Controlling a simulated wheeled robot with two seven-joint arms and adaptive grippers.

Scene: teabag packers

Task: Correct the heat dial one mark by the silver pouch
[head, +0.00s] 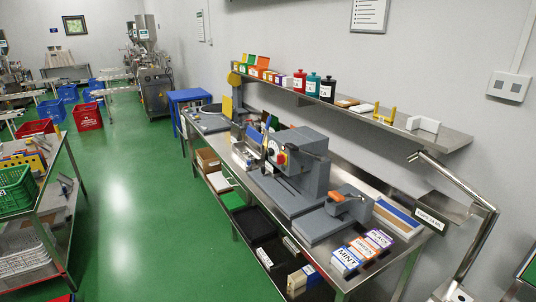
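A grey machine (297,160) stands on the steel workbench. I cannot make out a silver pouch for certain; small pale items (243,152) lie on the bench just left of the machine. Neither of my grippers is in view.
A wall shelf (390,120) holds jars and boxes. A bent steel tube stand (465,185) is at right. Green floor (135,220) lies clear at left.

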